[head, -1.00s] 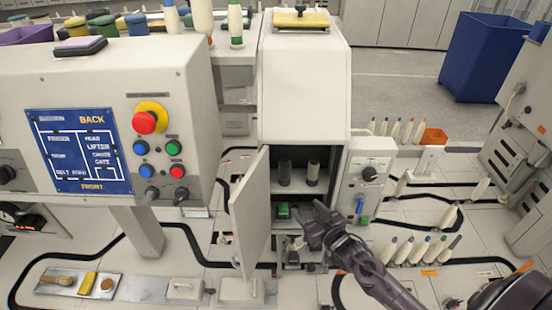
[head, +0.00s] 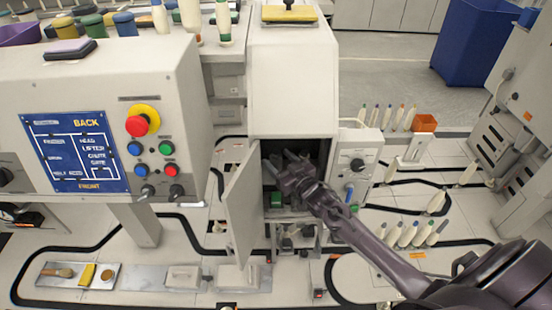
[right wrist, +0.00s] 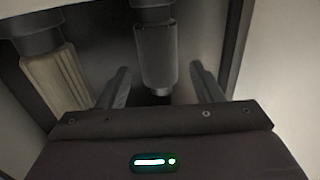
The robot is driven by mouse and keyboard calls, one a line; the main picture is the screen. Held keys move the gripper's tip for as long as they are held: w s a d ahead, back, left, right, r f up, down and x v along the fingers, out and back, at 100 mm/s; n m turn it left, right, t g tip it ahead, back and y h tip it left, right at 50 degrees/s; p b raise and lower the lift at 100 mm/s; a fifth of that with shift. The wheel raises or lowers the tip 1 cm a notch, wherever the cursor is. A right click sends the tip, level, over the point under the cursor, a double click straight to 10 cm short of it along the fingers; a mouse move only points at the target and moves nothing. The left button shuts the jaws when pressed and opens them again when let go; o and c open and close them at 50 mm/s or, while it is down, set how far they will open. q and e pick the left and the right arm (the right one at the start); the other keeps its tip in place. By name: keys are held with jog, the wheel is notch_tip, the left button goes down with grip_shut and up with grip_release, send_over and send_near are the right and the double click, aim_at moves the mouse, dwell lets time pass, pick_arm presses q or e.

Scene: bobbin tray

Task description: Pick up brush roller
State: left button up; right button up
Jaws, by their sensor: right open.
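An open cabinet (head: 297,90) with its door (head: 242,215) swung out to the left stands in the middle of the head view. My right gripper (head: 288,163) reaches into its upper compartment and hides most of the inside. In the right wrist view, the open fingers (right wrist: 160,72) stand on either side of a dark grey roller (right wrist: 155,55), apart from it. A beige ridged roller (right wrist: 55,85) stands left of the fingers. I cannot tell which roller is the brush roller. My left gripper is not in view.
A green block (head: 276,201) sits low in the cabinet. A control box with a knob (head: 358,165) is right of the opening, close to my arm. A button panel (head: 75,150) stands at left. Several bobbins (head: 408,234) stand at right.

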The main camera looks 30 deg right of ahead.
jog(key=shift+w, duration=0.25)
jog(key=c, duration=1.1)
